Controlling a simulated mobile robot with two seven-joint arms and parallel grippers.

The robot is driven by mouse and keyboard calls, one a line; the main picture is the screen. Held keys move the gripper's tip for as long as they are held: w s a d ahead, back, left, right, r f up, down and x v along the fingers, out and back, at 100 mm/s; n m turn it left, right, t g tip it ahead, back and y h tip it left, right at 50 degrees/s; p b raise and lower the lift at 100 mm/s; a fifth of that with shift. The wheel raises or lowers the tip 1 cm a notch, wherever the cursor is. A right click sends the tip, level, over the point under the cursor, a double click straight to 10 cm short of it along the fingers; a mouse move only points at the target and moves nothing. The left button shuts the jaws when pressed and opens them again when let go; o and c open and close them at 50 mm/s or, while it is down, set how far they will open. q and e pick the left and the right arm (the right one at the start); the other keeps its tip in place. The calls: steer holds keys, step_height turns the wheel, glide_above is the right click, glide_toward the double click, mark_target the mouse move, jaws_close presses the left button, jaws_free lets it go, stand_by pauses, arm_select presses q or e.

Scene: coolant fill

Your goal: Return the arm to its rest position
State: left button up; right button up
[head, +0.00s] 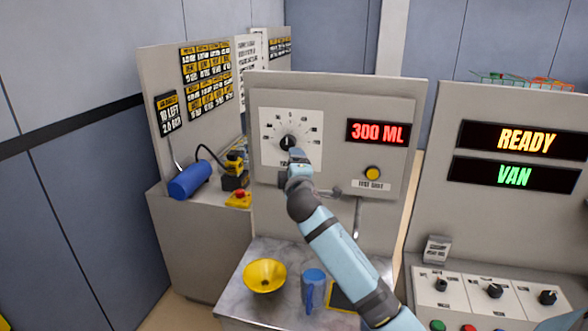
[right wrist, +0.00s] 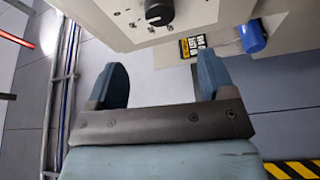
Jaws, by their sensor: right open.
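My right arm reaches up from the lower right in the head view, with its gripper (head: 294,165) in front of the dial panel, just below the black dial knob (head: 289,142). In the right wrist view the gripper (right wrist: 161,78) has its two blue fingers wide apart with nothing between them. The knob (right wrist: 158,13) shows there beyond the fingertips, apart from them. The dial panel's red display (head: 378,132) reads 300 ML. My left gripper is not in view.
A yellow funnel (head: 265,275) and a blue mug (head: 313,288) stand on the grey counter (head: 240,300) beneath the arm. A blue cylinder (head: 190,180) lies at the left. A console (head: 470,220) with READY and VAN displays stands at the right.

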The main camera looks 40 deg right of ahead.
stand_by(0.3)
steer(key=s+a+f+m+g+y, duration=0.15)
steer(key=s+a+f, duration=0.3)
steer(key=f, duration=0.45)
steer(key=s+a+f+y, duration=0.3)
steer(key=s+a+f, duration=0.15)
steer(key=f, duration=0.45)
steer(key=s+a+f+m+g+y, duration=0.1)
steer(key=s+a+f+y, duration=0.3)
steer(key=f, duration=0.4)
steer(key=s+a+f+m+g+y, duration=0.1)
steer(key=s+a+f, duration=0.2)
steer(key=s, duration=0.4)
steer(key=s+a+f+m+g+y, duration=0.1)
steer(key=s+a+f, duration=0.3)
steer(key=s, duration=0.4)
steer(key=s+a+f+m+g+y, duration=0.1)
steer(key=s+a+f+m, duration=0.2)
steer(key=s+f, duration=0.2)
steer(key=s, duration=0.3)
steer(key=shift+s+a+f, duration=0.25)
steer(key=shift+a, duration=0.1)
steer(key=shift+m, duration=0.25)
